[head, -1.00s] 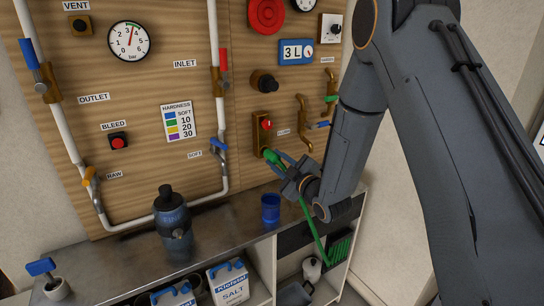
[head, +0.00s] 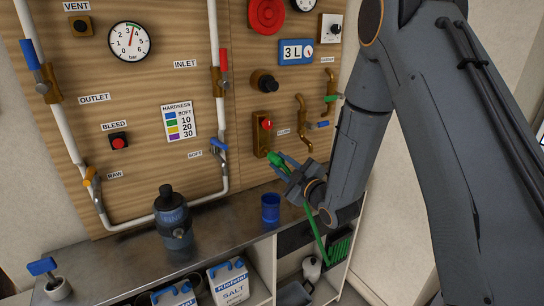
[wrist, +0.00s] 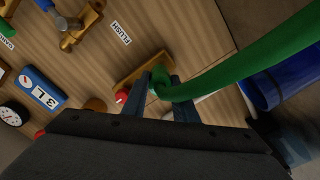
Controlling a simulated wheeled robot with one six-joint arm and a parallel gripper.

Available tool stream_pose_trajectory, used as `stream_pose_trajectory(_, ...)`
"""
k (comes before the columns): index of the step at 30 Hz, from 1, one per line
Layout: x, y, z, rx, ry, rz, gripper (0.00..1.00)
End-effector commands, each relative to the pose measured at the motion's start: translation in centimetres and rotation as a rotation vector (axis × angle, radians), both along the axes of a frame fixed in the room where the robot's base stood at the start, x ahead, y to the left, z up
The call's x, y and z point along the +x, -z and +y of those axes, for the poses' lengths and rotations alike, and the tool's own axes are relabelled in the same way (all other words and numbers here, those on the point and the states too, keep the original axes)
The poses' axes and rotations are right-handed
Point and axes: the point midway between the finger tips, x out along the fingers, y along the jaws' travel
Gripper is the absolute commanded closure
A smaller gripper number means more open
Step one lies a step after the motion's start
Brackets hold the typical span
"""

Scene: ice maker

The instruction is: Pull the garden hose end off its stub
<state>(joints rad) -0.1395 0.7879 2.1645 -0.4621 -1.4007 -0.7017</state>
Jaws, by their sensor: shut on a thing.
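The green garden hose end (head: 275,158) is between my gripper's fingers, just in front of the lower part of a brass plate (head: 260,144) with a red knob. My gripper (head: 282,163) is shut on it. In the wrist view, the hose end (wrist: 160,82) shows between the two fingertips, with the brass plate (wrist: 134,75) behind it. The stub is hidden behind the hose and fingers, and I cannot tell whether the hose end still touches it. The green hose (wrist: 245,65) bends away from the grip and hangs down below the worktop in the head view.
A blue cup (head: 270,208) and a dark blue canister (head: 173,218) stand on the metal worktop (head: 120,262). Brass valves (head: 303,125) sit on the board right of the plate. A salt box (head: 229,284) is on the shelf below.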

Motion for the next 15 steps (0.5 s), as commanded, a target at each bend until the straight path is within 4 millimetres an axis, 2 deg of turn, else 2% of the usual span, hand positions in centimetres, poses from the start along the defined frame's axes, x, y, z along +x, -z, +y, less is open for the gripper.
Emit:
stream_pose_trajectory(8,-0.3,0.0,-0.3,0.0,0.001,-0.001,1.0)
stream_pose_trajectory(15,-1.7,-0.1,-1.2,0.001,0.001,0.001,1.0)
